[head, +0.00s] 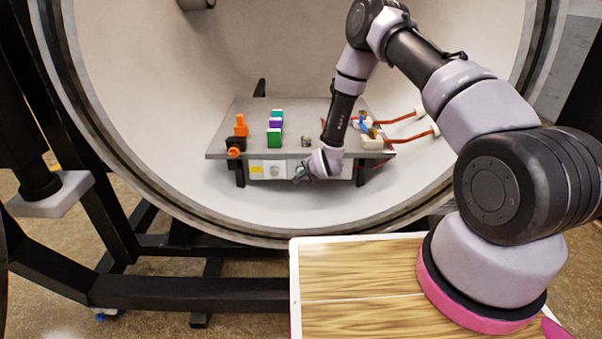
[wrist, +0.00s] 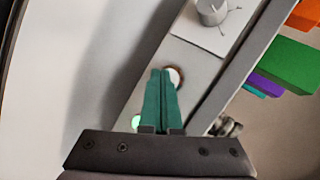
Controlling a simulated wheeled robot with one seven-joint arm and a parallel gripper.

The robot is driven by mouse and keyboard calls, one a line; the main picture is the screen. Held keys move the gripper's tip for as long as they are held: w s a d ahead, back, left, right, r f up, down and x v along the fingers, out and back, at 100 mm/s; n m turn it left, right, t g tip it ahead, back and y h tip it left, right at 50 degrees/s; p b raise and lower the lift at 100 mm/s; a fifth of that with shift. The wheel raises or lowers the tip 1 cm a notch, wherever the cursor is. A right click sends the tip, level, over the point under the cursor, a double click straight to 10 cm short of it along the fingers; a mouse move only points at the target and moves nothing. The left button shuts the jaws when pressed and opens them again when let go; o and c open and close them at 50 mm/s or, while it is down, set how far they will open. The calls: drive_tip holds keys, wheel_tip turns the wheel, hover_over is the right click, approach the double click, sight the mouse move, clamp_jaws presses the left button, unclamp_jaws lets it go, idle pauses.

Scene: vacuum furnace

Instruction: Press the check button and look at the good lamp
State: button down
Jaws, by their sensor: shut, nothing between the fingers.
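My gripper (wrist: 161,78) is shut and empty, its green fingers together. In the head view my gripper (head: 300,178) is at the front panel (head: 324,171) under the table's near edge. In the wrist view the fingertips lie over a round white part with a dark reddish rim (wrist: 176,75), which looks like the check button. The fingers partly hide it, and I cannot tell whether they touch it. A small pale green round lamp (wrist: 136,122) shows beside the fingers and looks lit. I cannot read any label that names it the good lamp.
A knob (wrist: 212,10) is on the same panel. On the grey table (head: 220,150) stand green (head: 274,138), purple (head: 276,123) and orange (head: 241,126) blocks, and connectors with red cables (head: 404,117) at the right. The round chamber wall (head: 200,60) surrounds the table.

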idle(0.3)
drive_tip(key=shift+s, duration=0.8)
drive_tip(key=shift+s, duration=0.1)
drive_tip(key=s, duration=0.4)
drive_tip(key=shift+s+a, duration=0.1)
drive_tip(key=shift+s, duration=0.3)
